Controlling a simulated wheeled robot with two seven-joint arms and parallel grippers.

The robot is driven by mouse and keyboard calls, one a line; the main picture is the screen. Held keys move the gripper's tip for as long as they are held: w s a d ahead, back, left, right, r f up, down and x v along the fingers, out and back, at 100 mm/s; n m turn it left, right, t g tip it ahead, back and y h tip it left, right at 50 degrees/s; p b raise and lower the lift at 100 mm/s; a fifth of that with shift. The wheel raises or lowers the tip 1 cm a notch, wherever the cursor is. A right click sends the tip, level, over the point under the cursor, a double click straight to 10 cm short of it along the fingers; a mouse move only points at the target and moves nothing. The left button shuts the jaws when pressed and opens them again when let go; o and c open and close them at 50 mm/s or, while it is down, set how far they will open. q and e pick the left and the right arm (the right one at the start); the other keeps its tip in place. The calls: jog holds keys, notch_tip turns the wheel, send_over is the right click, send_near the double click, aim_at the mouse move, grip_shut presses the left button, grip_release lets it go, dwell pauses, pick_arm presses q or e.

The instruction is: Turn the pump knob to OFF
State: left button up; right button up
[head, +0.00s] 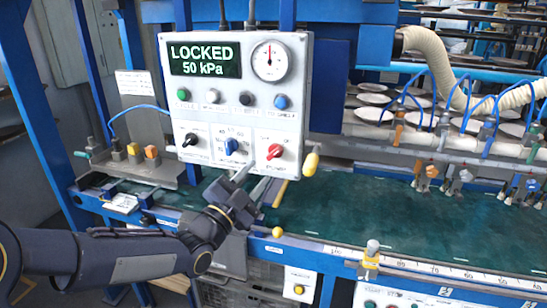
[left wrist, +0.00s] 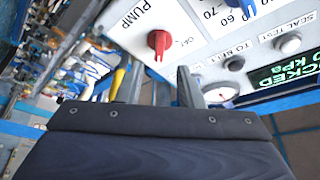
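The red pump knob (head: 275,151) is at the lower right of the grey control panel (head: 215,175). In the left wrist view the red knob (left wrist: 158,42) sits beside the word PUMP, with a small label near it too blurred to read surely. The knob's exact setting is hard to tell. My left gripper (head: 260,176) is just below the panel's lower right part, fingers pointing up toward the knob. In the left wrist view its fingers (left wrist: 160,80) are apart, with nothing between them, and the knob shows beyond the gap. My right gripper is not in view.
A blue knob (head: 232,146) and a black knob (head: 190,140) sit left of the red one. A yellow-ended handle (head: 311,163) sticks out at the panel's right side. The display (head: 205,58) reads LOCKED, 50 kPa. A green belt (head: 390,225) runs below.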

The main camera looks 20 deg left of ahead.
aim_at(272, 156)
pick_arm(q)
jog(key=p+x, duration=0.1)
jog(key=x, duration=0.5)
jog(key=shift+f, duration=0.1)
grip_shut()
